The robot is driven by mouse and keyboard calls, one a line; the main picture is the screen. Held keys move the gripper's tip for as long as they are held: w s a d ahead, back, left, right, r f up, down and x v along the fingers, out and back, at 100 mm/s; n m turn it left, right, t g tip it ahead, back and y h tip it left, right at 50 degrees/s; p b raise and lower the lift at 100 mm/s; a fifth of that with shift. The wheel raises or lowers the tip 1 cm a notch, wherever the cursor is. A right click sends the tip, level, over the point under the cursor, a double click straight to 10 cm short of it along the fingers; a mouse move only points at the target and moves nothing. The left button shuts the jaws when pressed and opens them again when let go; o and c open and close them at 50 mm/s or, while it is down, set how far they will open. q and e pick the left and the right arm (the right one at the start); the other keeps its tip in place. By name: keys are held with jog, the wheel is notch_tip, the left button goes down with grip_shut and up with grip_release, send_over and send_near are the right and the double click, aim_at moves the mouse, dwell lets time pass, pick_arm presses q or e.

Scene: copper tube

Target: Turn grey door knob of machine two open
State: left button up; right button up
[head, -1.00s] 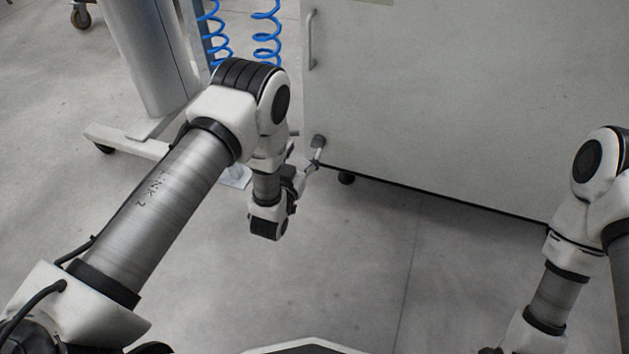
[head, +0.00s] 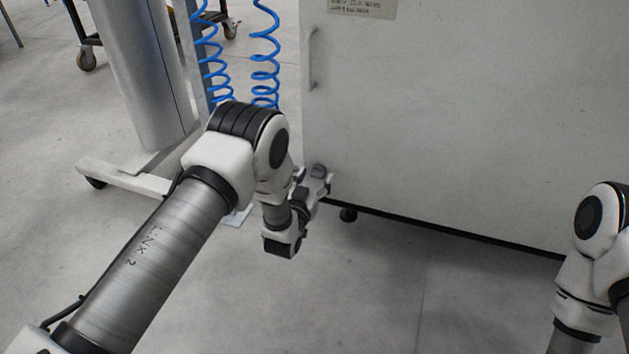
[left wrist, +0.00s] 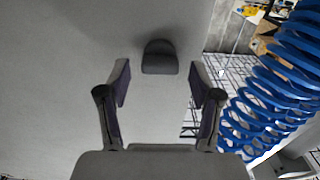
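The machine (head: 440,110) is a large pale grey cabinet filling the upper right of the head view. In the left wrist view its dark grey door knob (left wrist: 159,56) is a rounded block on the flat panel, centred ahead of the fingertips. My left gripper (left wrist: 160,85) is open and empty. Its two fingers stand apart on either side below the knob, with no visible contact. In the head view my left gripper (head: 316,186) is at the machine's lower left corner, where it largely hides the knob. My right gripper is outside the view.
A thin bar handle (head: 314,58) is higher on the panel's left edge. Blue coiled hoses (head: 264,60) hang left of the machine, near my gripper; they also show in the left wrist view (left wrist: 275,95). A grey column on a wheeled base (head: 140,70) stands left. The floor in front is clear.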

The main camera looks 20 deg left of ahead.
pick_arm(q)
jog(key=c, duration=1.1)
jog(key=shift+r, duration=0.1)
jog(key=m+p, duration=0.2)
jog(key=m, duration=0.1)
jog(key=m+p, duration=0.2)
jog(key=m, duration=0.2)
jog(key=shift+d+m+p, duration=0.15)
jog(key=shift+m+p, duration=0.25)
jog(key=m+p, duration=0.2)
jog(key=m, duration=0.6)
jog(key=m+p, duration=0.1)
jog(key=m, duration=0.1)
jog(key=shift+d+f, duration=0.1)
jog(key=shift+f, duration=0.25)
